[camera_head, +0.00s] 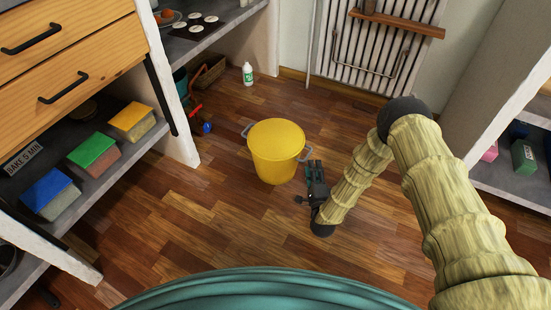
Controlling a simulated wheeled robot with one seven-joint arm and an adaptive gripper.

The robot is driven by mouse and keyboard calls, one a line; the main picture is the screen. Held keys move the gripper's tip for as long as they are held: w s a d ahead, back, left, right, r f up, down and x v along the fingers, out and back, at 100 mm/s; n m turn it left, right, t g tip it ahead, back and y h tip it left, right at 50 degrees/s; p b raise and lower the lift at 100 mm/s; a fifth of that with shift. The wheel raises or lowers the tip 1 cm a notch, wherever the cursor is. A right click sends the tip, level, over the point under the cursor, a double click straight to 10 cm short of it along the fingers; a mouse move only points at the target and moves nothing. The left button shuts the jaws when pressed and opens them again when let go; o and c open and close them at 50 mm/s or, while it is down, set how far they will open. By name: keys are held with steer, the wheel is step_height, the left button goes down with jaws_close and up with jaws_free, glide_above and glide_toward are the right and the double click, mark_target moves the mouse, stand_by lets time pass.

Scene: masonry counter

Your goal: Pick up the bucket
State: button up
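The yellow bucket (276,153) stands upright on the wooden floor near the middle of the view. It has a small grey handle on its left rim and another on its right rim. My gripper (315,168) is low over the floor just right of the bucket, close to the right handle. Its two dark teal fingers point away from me and look apart, with a narrow gap and nothing seen between them. I cannot tell whether a finger touches the bucket.
A white-framed shelf unit on the left holds blue (49,192), green (94,154) and yellow (133,121) topped boxes. A white bottle (247,73) stands by the back wall. A slatted radiator (364,50) is behind. Floor around the bucket is mostly clear.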

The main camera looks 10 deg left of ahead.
mark_target(309, 153)
steer(key=b+x, duration=0.2)
steer(key=x, duration=0.1)
steer(key=b+x, duration=0.1)
steer(key=x, duration=0.3)
steer(key=shift+a+f+b, duration=0.2)
steer(key=shift+a+b, duration=0.05)
steer(key=shift+b, duration=0.1)
steer(key=shift+w+r, duration=0.15)
steer(key=shift+w, duration=0.15)
jaws_close()
